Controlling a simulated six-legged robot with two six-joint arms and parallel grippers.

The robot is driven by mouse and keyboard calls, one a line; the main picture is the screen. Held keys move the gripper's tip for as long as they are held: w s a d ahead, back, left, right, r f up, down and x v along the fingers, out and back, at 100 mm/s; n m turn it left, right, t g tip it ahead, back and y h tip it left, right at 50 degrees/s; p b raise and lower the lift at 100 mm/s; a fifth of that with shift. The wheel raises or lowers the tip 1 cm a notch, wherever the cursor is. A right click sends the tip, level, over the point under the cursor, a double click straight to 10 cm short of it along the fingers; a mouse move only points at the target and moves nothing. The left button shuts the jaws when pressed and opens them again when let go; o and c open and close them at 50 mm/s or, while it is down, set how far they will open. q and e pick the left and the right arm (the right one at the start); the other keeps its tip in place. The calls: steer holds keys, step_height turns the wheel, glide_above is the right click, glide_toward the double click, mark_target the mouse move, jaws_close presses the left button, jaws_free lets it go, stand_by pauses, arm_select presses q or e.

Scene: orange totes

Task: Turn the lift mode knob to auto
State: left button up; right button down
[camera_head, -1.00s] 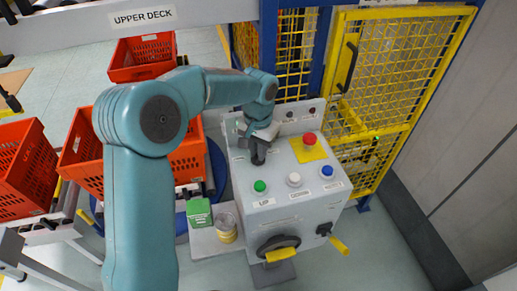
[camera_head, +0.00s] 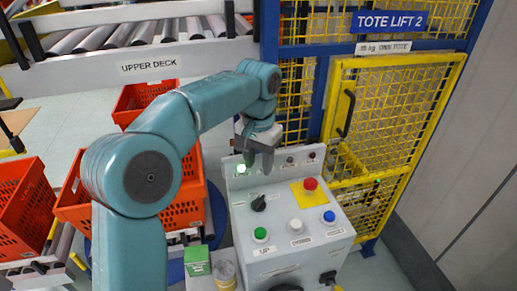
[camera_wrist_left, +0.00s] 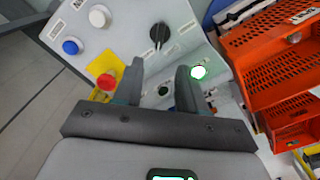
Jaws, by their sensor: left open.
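The black lift mode knob (camera_head: 259,203) sits on the top left of the grey control box (camera_head: 285,222). In the head view its handle looks tilted toward the upper right; its labels are too small to read. It also shows in the left wrist view (camera_wrist_left: 160,33). My left gripper (camera_head: 259,164) is open and empty, raised clear of the knob, in front of the box's back panel. Its two dark fingers (camera_wrist_left: 156,78) are apart in the wrist view. A green lamp (camera_head: 241,168) on the back panel is lit. My right gripper is not in view.
A green button (camera_head: 260,234), white button (camera_head: 296,226), blue button (camera_head: 329,216) and red button (camera_head: 310,184) stand close to the knob. A yellow mesh gate (camera_head: 400,110) is behind. Orange totes (camera_head: 20,205) are at left.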

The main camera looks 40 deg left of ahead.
arm_select(q)
steer(key=shift+r, duration=2)
steer(key=shift+s, duration=0.15)
